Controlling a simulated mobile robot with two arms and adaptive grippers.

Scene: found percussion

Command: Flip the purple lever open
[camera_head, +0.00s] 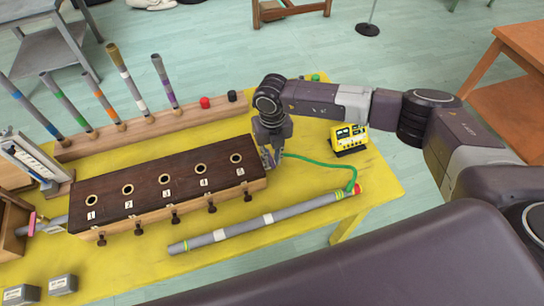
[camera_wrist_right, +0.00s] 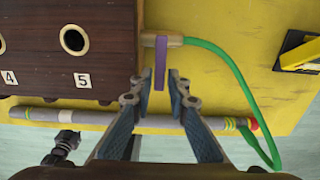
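The purple lever (camera_wrist_right: 160,63) sits on a pale wooden fitting where a green hose joins the right end of the dark wooden box (camera_head: 150,196). In the head view my right gripper (camera_head: 270,160) is at the box's right end and hides the lever. My left gripper is in neither view.
The green hose (camera_head: 318,161) curves to a grey tube (camera_head: 250,225) lying in front of the box. A yellow device (camera_head: 348,138) stands to the right. Behind are upright tubes in a wooden rail (camera_head: 150,128). Bare yellow tabletop (camera_head: 385,185) lies at the right.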

